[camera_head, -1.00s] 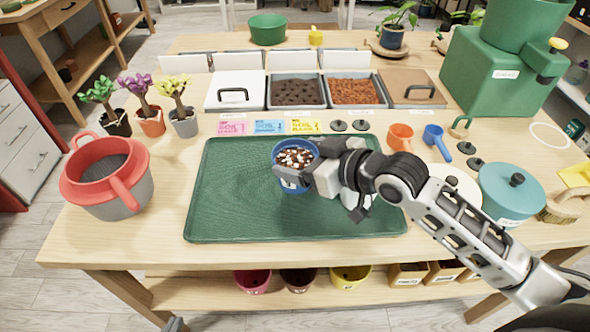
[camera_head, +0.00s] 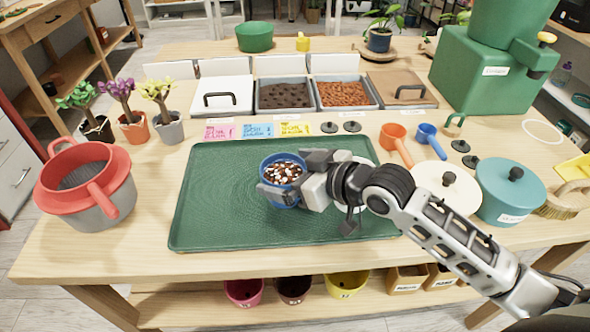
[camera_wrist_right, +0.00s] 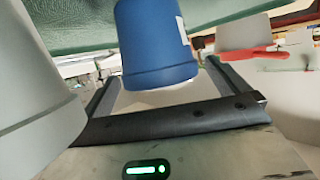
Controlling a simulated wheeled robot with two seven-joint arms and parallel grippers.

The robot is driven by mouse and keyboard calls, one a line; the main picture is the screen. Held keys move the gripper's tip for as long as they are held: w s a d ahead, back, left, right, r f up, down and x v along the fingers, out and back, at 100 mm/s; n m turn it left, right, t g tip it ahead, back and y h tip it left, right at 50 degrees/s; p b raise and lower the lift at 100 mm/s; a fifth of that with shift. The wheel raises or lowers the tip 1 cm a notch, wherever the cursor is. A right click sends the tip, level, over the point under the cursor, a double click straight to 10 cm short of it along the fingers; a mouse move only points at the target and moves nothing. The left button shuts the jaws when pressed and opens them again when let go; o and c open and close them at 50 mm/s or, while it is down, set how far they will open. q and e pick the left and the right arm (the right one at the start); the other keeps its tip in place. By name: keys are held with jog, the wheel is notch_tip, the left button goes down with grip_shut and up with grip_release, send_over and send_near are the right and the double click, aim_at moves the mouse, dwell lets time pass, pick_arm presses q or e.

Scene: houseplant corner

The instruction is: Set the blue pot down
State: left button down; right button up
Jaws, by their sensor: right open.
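The blue pot (camera_head: 266,165) is upright over the middle of the green tray (camera_head: 215,215), filled with dark soil and pale bits. In the right wrist view, the blue pot (camera_wrist_right: 155,45) shows between my fingers, its narrow end close to the green tray (camera_wrist_right: 80,30). It looks to be on or just above the tray; I cannot tell contact surely. My right gripper (camera_head: 291,178) reaches in from the right with its jaws open around the pot, one finger at its near side and one at its far side. My left gripper is not in view.
A red-and-grey pot (camera_head: 108,205) stands left of the tray. Three small plants (camera_head: 168,125) stand behind it. Soil bins (camera_head: 285,95) line the back. A cream lidded pot (camera_head: 445,190) and a teal one (camera_head: 510,190) stand right. The tray's left part is clear.

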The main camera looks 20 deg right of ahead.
jog(key=shift+r, duration=0.3)
jog(key=v, duration=1.2)
jog(key=shift+f, duration=0.15)
